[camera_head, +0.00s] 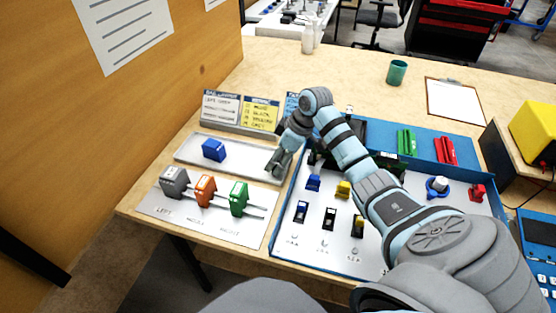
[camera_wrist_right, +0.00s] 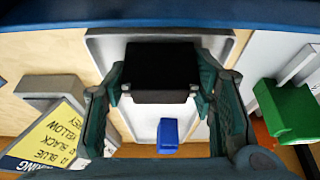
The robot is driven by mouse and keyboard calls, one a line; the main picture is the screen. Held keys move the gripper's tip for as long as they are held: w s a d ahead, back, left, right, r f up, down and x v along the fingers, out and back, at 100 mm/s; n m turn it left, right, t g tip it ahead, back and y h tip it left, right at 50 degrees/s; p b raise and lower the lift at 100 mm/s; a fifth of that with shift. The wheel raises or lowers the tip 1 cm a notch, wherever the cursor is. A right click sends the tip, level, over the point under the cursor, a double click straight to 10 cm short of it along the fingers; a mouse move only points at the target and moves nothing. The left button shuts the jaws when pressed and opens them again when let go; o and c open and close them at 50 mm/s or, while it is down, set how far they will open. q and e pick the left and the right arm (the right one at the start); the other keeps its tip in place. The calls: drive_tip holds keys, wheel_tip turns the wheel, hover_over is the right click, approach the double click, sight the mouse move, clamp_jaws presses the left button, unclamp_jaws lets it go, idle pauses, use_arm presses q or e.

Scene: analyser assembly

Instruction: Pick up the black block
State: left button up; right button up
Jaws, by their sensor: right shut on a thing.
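My right gripper (camera_head: 279,160) is over the right end of the white tray (camera_head: 190,149). In the right wrist view the gripper (camera_wrist_right: 160,88) has its two fingers on either side of the black block (camera_wrist_right: 160,66) and is shut on it. The block is in front of the tray (camera_wrist_right: 106,50) in that view; I cannot tell its height above it. In the head view the gripper hides the block. My left gripper is not in view.
A blue block (camera_head: 214,150) lies on the tray. Grey (camera_head: 173,182), orange (camera_head: 205,190) and green (camera_head: 239,198) blocks stand on a rail plate in front. Signs (camera_head: 240,112) stand behind. A blue-rimmed parts board (camera_head: 290,205) is to the right.

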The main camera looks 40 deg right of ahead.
drive_tip(key=shift+r, duration=0.1)
wheel_tip(320, 180, up, 20)
drive_tip(key=p, duration=0.7)
drive_tip(key=shift+p, duration=0.4)
drive_tip(key=shift+o, duration=1)
drive_tip(key=c, duration=0.4)
drive_tip(key=shift+p, duration=0.7)
drive_tip(key=shift+c, duration=0.2)
